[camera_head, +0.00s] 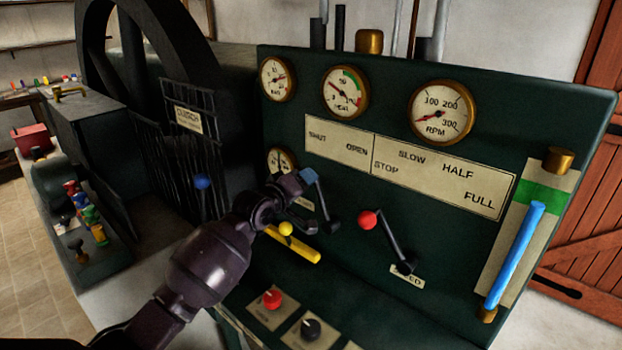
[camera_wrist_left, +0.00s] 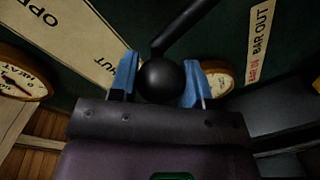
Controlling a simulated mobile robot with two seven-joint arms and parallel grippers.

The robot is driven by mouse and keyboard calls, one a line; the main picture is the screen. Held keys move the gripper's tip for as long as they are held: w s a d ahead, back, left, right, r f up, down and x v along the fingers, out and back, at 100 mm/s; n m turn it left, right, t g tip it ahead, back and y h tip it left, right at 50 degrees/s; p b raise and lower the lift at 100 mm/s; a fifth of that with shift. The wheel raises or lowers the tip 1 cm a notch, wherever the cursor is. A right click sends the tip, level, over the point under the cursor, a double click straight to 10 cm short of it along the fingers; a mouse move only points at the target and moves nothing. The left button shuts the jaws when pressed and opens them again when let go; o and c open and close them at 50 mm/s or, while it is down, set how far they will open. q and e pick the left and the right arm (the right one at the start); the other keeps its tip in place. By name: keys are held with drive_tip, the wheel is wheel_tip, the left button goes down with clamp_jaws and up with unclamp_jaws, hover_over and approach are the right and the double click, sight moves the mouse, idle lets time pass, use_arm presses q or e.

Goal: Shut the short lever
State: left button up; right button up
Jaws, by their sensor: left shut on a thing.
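The short lever (camera_head: 323,206) is a black arm on the dark green panel, below the plate (camera_head: 337,141) marked SHUT and OPEN. Its arm leans up and left from its pivot, towards the SHUT end. My left gripper (camera_head: 308,177) is at the lever's upper end and hides its knob in the head view. In the left wrist view, the round black knob (camera_wrist_left: 168,82) sits between the two blue fingertips of my gripper (camera_wrist_left: 160,75), which is shut on it. The lever's rod runs up and right from the knob there. My right gripper is not in view.
A longer lever with a red knob (camera_head: 367,219) stands to the right. A yellow knob and yellow handle (camera_head: 293,250) lie just below my left gripper. Gauges line the panel's top; a blue sight tube (camera_head: 514,255) is at right. A dark flywheel (camera_head: 130,60) stands behind left.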

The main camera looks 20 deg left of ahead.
use_arm(q)
drive_tip(key=shift+w+a+f+n, duration=0.2)
drive_tip(key=shift+a+f+n, duration=0.25)
drive_tip(key=shift+a, duration=0.2)
drive_tip(key=o, duration=1)
drive_tip(key=shift+r, duration=0.1)
drive_tip(key=v, duration=1)
drive_tip(key=shift+s, duration=0.35)
drive_tip(key=shift+a+r, duration=0.15)
